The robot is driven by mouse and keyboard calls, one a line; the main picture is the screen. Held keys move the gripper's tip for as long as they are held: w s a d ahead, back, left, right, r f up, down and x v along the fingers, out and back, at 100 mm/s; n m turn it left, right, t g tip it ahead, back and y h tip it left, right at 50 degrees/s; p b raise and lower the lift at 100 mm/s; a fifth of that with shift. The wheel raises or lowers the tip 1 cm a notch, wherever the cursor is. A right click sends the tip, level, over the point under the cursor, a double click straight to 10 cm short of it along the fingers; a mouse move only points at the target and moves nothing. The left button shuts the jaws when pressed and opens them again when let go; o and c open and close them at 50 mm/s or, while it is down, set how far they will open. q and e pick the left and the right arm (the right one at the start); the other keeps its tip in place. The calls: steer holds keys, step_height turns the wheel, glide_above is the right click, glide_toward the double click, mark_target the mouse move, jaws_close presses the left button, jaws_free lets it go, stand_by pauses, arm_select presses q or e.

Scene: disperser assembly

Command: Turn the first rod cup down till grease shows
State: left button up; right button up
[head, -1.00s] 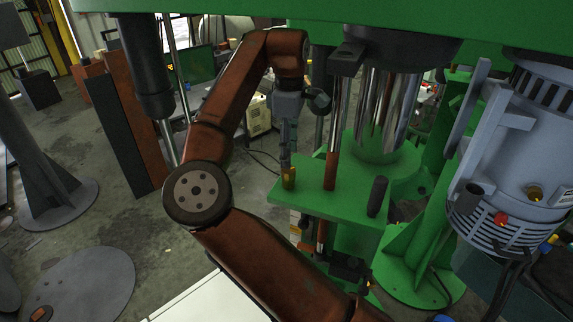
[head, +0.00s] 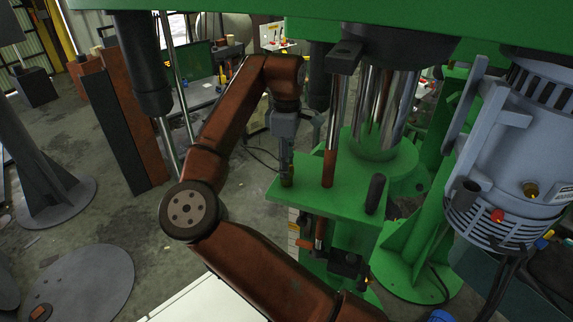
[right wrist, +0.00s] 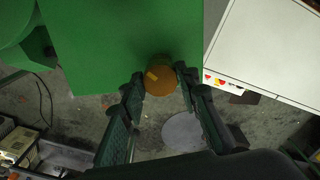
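The brass-coloured rod cup (head: 287,181) stands upright on a green plate (head: 325,190) of the machine. My right gripper (head: 286,172) points straight down at it and partly hides it in the head view. In the right wrist view, the round top of the cup (right wrist: 159,83) lies between the two dark fingertips of my right gripper (right wrist: 160,75). The fingers stand close on either side of the cup; I cannot tell whether both touch it. No grease can be made out. My left gripper is not in view.
A red-brown and chrome rod (head: 330,165) rises just right of the cup, with a short dark post (head: 375,194) beyond it. A thick chrome column (head: 378,110) stands behind. A grey motor (head: 510,150) fills the right side.

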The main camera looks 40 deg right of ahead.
steer(key=c, duration=0.6)
